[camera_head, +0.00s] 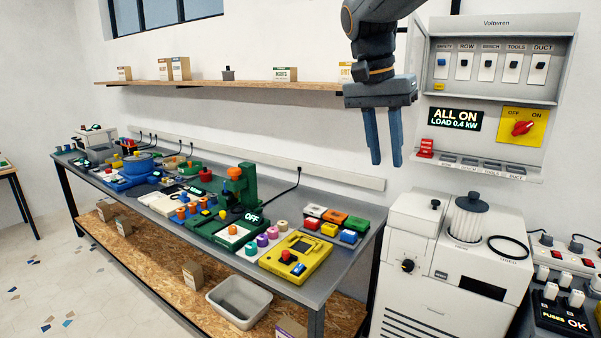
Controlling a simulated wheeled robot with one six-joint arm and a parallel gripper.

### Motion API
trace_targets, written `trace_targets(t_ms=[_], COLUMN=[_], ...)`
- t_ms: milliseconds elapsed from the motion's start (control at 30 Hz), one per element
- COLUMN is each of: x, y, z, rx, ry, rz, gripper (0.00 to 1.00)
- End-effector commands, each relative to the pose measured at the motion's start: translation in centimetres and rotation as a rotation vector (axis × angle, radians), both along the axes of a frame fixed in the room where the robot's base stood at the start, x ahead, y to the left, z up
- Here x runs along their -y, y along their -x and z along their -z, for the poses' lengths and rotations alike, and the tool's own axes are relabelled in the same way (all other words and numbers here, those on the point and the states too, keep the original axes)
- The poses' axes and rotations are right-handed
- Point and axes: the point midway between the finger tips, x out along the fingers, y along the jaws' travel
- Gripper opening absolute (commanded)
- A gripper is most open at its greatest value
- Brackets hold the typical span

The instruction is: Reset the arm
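My gripper (384,137) hangs from the top of the head view, fingers pointing down. Its two blue fingers are apart with nothing between them. It is in the air in front of the wall, left of the grey switch panel (427,75) and above the right end of the workbench. My dark arm links show above it and run out of the top of the picture.
The workbench (335,271) holds a green machine (243,188) and a yellow device (296,258). A wooden shelf (230,86) with small boxes runs along the wall. A white machine (433,272) stands below the panel, with a fuse box (560,315) at right.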

Motion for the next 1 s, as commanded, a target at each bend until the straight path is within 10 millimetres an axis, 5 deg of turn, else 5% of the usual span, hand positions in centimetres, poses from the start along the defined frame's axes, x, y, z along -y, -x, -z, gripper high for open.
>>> trace_targets(t_ms=[33,300,500,700,1000], x=[0.4,1.4,2.1,2.3,2.3], y=[0.7,6.8,12.9,15.7,15.8], z=[3.9,21.4,29.9,32.7,32.8], rx=[-0.022,-0.055,-0.041,-0.029,-0.028], ry=[-0.019,-0.123,-0.151,-0.150,-0.149], rz=[-0.063,-0.431,-0.614,-0.689,-0.695], gripper=[0.27,0.27,0.27,0.27,0.27])
